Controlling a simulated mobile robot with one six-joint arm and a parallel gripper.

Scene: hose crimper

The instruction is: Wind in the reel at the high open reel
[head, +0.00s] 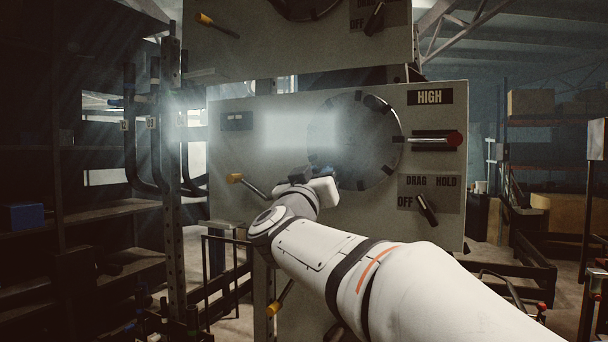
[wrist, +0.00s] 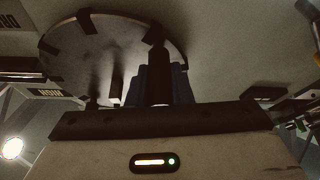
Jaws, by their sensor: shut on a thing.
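The high open reel (head: 385,150) is a round grey disc with dark blocks around its rim, on an upright pale panel (head: 235,150) marked HIGH (head: 430,97). Glare washes out its upper left part. My gripper (head: 306,174) is at the reel's lower left edge, partly hidden by my wrist. In the wrist view, the disc (wrist: 75,65) fills the upper left. My blue gripper fingers (wrist: 160,82) are shut on a dark upright handle (wrist: 158,62) in front of the disc. The handle's far end, where it joins the reel, is hard to make out.
Right of the reel are a red-knobbed lever (head: 454,139) in a slot and a dark switch (head: 427,209) by OFF, DRAG and HOLD. A yellow-tipped lever (head: 236,178) juts out on the left. Another panel (head: 240,50) stands above. Shelving (head: 100,212) is at left.

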